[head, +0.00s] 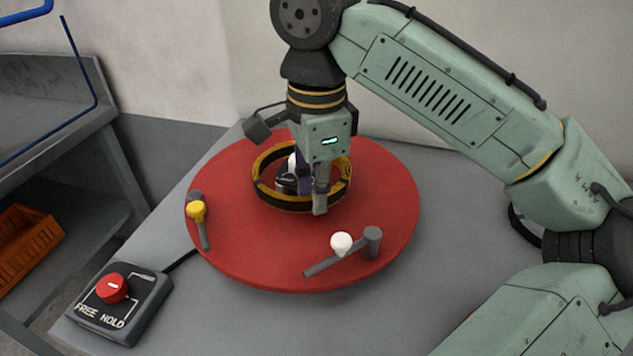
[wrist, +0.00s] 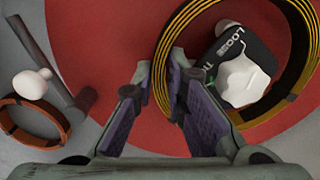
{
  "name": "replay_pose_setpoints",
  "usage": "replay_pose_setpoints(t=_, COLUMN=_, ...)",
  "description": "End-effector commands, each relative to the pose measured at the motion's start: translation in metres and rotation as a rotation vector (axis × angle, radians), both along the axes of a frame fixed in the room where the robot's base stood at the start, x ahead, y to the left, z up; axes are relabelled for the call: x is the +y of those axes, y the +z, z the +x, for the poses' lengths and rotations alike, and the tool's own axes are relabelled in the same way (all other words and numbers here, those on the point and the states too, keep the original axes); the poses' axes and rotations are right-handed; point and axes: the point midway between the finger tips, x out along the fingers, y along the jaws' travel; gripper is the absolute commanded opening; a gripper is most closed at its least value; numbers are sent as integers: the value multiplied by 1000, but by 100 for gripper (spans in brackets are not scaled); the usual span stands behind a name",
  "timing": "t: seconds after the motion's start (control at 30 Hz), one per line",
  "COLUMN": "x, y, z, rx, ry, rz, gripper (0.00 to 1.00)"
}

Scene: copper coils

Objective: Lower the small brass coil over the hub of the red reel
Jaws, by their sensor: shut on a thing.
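The small brass coil (head: 270,203), a brass-yellow ring with black bands, is gripped at its near right side in the head view. My gripper (head: 313,195) is shut on its wall, one finger inside the ring and one outside. In the wrist view the coil (wrist: 163,62) passes between the fingers (wrist: 172,95). The black hub (head: 286,182) of the red reel (head: 385,185) shows inside the ring, partly hidden by my fingers. In the wrist view the hub (wrist: 255,52) has a white knob and a "LOOSE" label. I cannot tell the coil's height above the red disc.
A grey lever with a white knob (head: 341,243) and one with a yellow knob (head: 196,210) sit at the disc's edge. A copper coil (wrist: 33,120) lies beyond the disc. A "FREE HOLD" switch box (head: 120,305) stands front left. An orange bin (head: 28,238) is on a shelf.

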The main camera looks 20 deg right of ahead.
Motion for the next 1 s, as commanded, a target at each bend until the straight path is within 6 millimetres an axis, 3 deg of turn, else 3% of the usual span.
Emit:
replay_pose_setpoints(t=0.4, x=0, y=-6, z=0, rx=-2, ry=0, rz=0, gripper=0)
replay_pose_setpoints(t=0.43, x=0, y=-6, z=0, rx=-2, ry=0, rz=0, gripper=15)
replay_pose_setpoints(t=0.7, x=0, y=-6, z=0, rx=-1, ry=0, rz=0, gripper=33)
replay_pose_setpoints(t=1.0, x=0, y=-7, z=1, rx=-2, ry=-1, rz=1, gripper=36)
